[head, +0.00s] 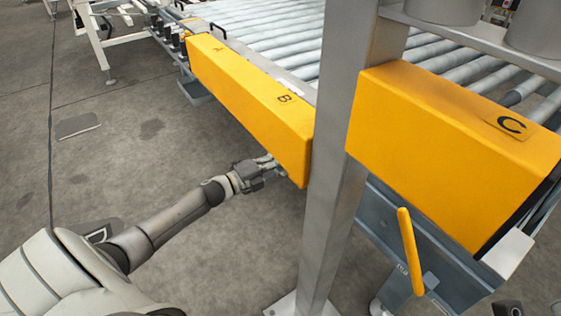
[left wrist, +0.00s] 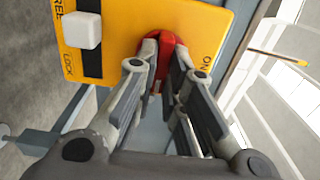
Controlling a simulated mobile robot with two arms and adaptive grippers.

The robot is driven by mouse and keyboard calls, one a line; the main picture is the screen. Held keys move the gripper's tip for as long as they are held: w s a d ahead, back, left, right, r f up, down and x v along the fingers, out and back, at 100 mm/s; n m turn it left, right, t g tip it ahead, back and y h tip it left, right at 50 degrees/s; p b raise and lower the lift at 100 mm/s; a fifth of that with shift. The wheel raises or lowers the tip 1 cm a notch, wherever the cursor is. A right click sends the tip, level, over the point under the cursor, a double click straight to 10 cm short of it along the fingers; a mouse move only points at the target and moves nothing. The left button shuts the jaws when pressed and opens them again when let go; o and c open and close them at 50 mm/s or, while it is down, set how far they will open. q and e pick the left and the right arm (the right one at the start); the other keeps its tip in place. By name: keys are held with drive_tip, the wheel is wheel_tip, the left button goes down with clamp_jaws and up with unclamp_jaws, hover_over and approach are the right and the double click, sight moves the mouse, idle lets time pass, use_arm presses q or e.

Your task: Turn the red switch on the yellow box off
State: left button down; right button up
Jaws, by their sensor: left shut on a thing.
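In the left wrist view, the yellow box (left wrist: 120,22) fills the upper part, with the red switch (left wrist: 166,42) at its lower edge, near the printed word "ON". My left gripper (left wrist: 163,75) has its two fingers on either side of the red switch and is shut on it. The fingers hide part of the switch. In the head view, my left gripper (head: 265,168) is beside the lower edge of the yellow cover marked B (head: 250,95). The red switch is hidden there. My right gripper is not in view.
A white knob (left wrist: 82,30) sits in a black slot marked "FREE" and "LOCK" on the yellow box. A grey post (head: 335,170) stands right of my left gripper. Beyond it are cover C (head: 440,140) and a yellow lever (head: 410,250).

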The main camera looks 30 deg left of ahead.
use_arm(q)
drive_tip(key=shift+d+f, duration=0.1)
drive_tip(key=c, duration=1.5)
unclamp_jaws()
drive_tip(key=v, duration=1.2)
drive_tip(key=shift+s, duration=0.1)
